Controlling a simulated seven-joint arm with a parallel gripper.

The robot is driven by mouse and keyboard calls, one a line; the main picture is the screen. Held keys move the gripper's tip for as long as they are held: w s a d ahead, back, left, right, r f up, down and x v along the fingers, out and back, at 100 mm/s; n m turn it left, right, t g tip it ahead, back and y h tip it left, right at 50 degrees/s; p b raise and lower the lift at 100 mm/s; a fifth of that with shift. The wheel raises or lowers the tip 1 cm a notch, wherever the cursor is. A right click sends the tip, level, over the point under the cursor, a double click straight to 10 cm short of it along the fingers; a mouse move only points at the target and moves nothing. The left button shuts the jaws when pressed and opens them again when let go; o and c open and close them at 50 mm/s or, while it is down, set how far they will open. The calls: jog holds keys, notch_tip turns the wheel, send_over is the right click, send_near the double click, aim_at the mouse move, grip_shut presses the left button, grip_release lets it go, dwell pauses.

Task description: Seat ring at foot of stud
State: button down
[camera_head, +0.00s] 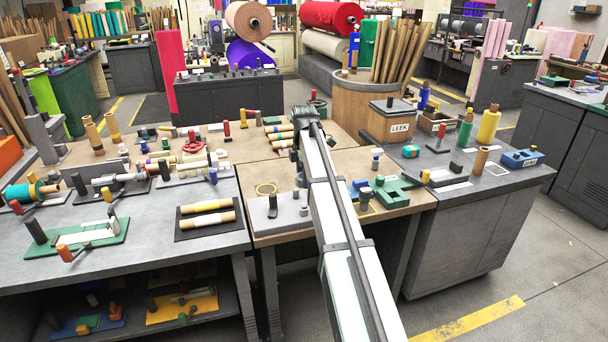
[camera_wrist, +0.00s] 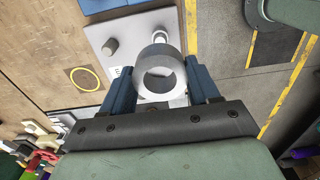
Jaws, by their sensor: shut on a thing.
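In the wrist view my gripper (camera_wrist: 158,80) has its two blue fingers shut on a grey ring (camera_wrist: 157,56), one finger on each side. A pale grey plate (camera_wrist: 132,28) lies beyond the ring. A short dark grey stud (camera_wrist: 110,47) stands on it, left of the ring and apart from it. A paler post (camera_wrist: 163,36) shows just past the ring, partly hidden by it. In the head view the plate (camera_head: 286,220) lies near the bench's front edge; my arm covers its right side and hides the gripper's fingertips.
A yellow ring (camera_head: 265,188) lies flat on the wooden bench behind the plate. A black mat with cream rolls (camera_head: 207,206) lies to the left. A green block (camera_head: 396,190) sits to the right of my arm. Bare wood shows around the yellow ring.

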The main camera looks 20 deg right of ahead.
send_over(304, 204)
jog(key=shift+f, duration=2.2)
jog(key=shift+f, duration=0.25)
jog(key=shift+f, duration=1.45)
jog(key=shift+f, duration=2.35)
dwell(1.7)
